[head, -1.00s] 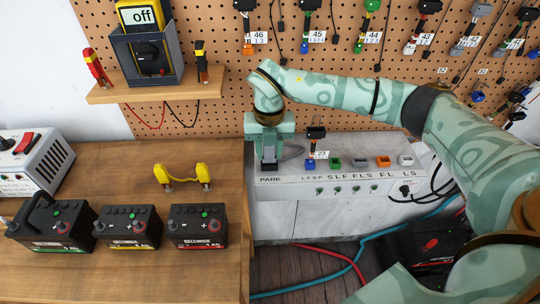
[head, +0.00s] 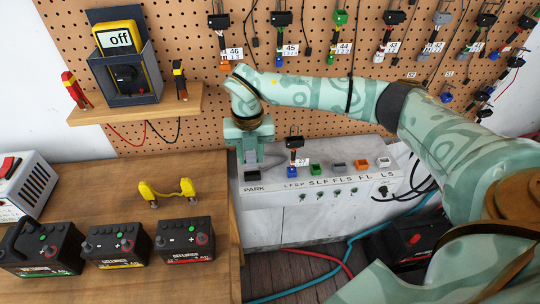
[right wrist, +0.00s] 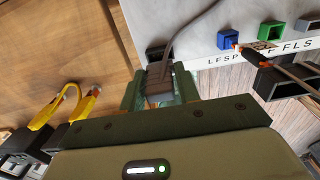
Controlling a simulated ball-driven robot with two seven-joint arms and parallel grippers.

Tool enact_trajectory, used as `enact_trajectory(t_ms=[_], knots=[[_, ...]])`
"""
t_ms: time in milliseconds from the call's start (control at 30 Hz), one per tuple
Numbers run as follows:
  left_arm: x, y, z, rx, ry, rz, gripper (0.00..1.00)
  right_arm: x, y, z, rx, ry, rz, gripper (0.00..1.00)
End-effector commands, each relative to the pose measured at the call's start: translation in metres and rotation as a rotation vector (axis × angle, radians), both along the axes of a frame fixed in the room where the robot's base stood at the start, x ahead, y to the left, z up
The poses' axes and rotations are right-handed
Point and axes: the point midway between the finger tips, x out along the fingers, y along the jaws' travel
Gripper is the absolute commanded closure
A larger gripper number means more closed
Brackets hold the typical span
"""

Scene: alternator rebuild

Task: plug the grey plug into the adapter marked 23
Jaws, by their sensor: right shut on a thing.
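My right gripper (head: 250,160) is over the left end of the grey panel box (head: 340,215), just above the black PARK socket (head: 253,176). It is shut on the grey plug (right wrist: 160,88), which sits between its fingers in the right wrist view. A grey cable (right wrist: 190,30) runs from the plug. The adapter marked 23 (head: 295,142) stands to the right of the gripper, with a black top and a small white label. It is at the blue LFSP socket (head: 291,171); whether it is fully seated I cannot tell. My left gripper is not in view.
Green (head: 315,168), grey, orange (head: 361,163) and white sockets line the panel to the right. A pegboard (head: 300,100) with hanging adapters stands behind. A wooden bench (head: 150,240) with batteries is at left. Blue and red hoses (head: 350,250) lie on the floor.

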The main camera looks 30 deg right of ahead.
Motion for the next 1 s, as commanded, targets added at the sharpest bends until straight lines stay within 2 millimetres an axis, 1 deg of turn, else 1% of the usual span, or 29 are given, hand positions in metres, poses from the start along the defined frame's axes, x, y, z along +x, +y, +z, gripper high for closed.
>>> enact_trajectory(t_ms=[133, 233, 533, 700, 833, 867, 900, 1000], knots=[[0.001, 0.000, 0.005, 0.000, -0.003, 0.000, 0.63, 0.000, 0.000, 0.006, 0.000, -0.001, 0.000, 0.83], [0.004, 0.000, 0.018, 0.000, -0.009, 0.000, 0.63, 0.000, 0.000, 0.022, 0.000, -0.004, 0.000, 0.83], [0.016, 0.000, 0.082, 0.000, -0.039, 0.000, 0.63, 0.000, 0.000, 0.099, 0.000, -0.005, 0.001, 0.83], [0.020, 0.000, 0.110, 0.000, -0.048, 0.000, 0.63, 0.000, 0.000, 0.130, 0.000, -0.002, 0.000, 0.83], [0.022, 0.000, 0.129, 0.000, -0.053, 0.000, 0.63, 0.000, 0.000, 0.152, 0.000, -0.002, 0.000, 0.83], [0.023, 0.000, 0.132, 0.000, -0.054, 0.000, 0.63, -0.001, -0.003, 0.154, 0.000, -0.001, -0.001, 0.83], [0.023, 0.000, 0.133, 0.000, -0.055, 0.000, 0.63, -0.005, -0.013, 0.149, -0.002, 0.001, -0.004, 0.83], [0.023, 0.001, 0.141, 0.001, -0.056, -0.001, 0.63, -0.015, -0.032, 0.148, -0.001, 0.002, -0.004, 0.83]])
